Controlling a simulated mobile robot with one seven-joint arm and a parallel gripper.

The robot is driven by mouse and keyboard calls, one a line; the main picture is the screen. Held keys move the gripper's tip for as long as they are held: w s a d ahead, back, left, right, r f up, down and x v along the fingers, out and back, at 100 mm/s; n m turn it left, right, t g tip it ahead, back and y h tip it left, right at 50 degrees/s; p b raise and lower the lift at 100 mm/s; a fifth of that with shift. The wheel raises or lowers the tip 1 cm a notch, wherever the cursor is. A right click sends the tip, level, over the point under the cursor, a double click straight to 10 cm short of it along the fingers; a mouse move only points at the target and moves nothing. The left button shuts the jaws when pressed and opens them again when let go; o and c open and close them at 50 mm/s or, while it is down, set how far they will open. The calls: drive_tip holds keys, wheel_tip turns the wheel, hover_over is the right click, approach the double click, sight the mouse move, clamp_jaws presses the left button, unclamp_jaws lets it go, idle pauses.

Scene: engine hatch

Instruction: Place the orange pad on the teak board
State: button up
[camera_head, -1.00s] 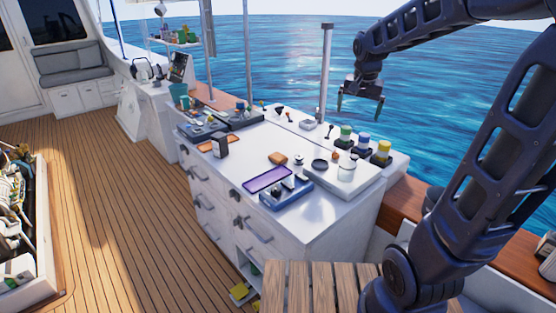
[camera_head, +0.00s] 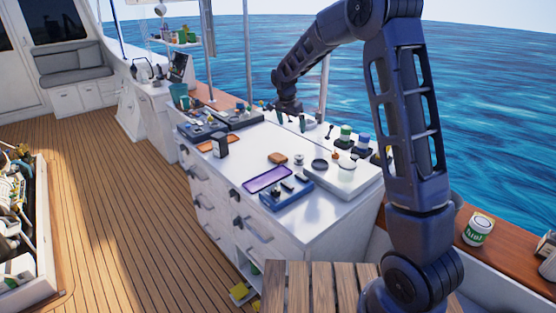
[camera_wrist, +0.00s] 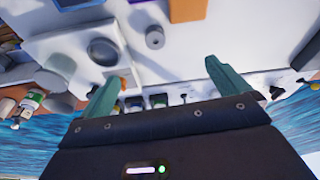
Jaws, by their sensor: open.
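The orange pad (camera_head: 278,158) lies flat on the white counter top, behind the purple tray. In the wrist view the orange pad (camera_wrist: 188,9) shows at the top edge, beyond my fingertips. The teak board (camera_head: 204,146) appears to be the flat orange-brown piece at the counter's left side, with a dark upright block at its right end. My gripper (camera_head: 290,120) hangs over the far part of the counter, behind the pad. In the wrist view my gripper (camera_wrist: 161,70) has its two green fingers wide apart, with nothing between them.
A purple tray (camera_head: 267,180) and a blue tray (camera_head: 286,194) with small items lie in front of the pad. A pale raised panel with a dark round dish (camera_head: 320,164) and several capped bottles stand to the right. The counter between board and pad is mostly clear.

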drive_tip(key=w+a+f, duration=0.2)
drive_tip(key=a+f, duration=0.5)
drive_tip(key=m, duration=0.1)
hover_over(278, 156)
drive_tip(key=a, duration=0.1)
drive_tip(key=shift+h, duration=0.3)
drive_tip(key=f, duration=0.5)
drive_tip(key=shift+s+f, duration=0.4)
drive_tip(key=shift+x, duration=2.65)
drive_tip(key=shift+s+a, duration=0.1)
drive_tip(key=shift+a, duration=0.05)
drive_tip(key=shift+c, duration=0.4)
drive_tip(key=c, duration=1)
